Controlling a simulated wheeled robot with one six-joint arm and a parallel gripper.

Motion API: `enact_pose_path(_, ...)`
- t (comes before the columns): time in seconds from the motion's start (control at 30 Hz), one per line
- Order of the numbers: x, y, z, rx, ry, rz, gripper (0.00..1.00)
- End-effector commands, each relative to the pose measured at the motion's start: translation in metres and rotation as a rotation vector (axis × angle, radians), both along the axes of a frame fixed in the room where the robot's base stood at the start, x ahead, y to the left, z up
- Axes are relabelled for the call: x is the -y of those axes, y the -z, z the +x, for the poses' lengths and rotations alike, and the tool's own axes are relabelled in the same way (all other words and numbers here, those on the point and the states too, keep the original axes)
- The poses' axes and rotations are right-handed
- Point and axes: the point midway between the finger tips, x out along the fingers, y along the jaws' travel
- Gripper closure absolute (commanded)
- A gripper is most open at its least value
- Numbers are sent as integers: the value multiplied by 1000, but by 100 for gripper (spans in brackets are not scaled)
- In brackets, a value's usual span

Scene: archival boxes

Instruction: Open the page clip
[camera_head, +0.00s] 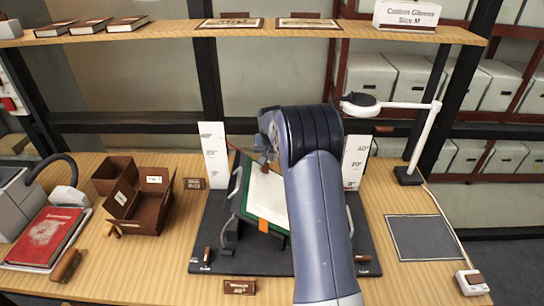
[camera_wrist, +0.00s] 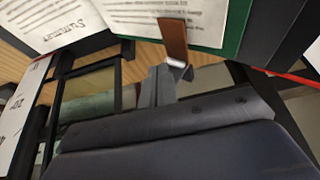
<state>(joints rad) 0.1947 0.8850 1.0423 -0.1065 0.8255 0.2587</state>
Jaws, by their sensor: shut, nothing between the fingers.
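An open book with a green cover (camera_head: 268,198) rests on a dark cradle, partly hidden behind my arm. In the wrist view its printed pages (camera_wrist: 155,12) and green cover edge (camera_wrist: 238,28) show at the top. The page clip (camera_wrist: 173,42), a brown strap with a shiny metal end, lies over the page edge. My gripper (camera_wrist: 158,86) is shut and empty, its fingertips just below the clip's metal end. I cannot tell whether they touch it. In the head view the fingers are mostly hidden by the arm.
White scale boards (camera_head: 214,155) stand behind the cradle's dark base mat (camera_head: 215,255). A brown box (camera_head: 145,205) and red book (camera_head: 48,238) are at left. A lamp (camera_head: 408,175) and grey mat (camera_head: 424,238) are at right. A shelf (camera_head: 240,33) runs above.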

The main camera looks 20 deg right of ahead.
Motion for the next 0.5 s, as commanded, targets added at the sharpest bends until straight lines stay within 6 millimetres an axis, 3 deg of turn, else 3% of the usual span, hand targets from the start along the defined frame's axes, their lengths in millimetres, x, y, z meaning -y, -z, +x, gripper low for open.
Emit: enact_pose_path(0.5, 10, 2, 24, 0, -1, 0, 100)
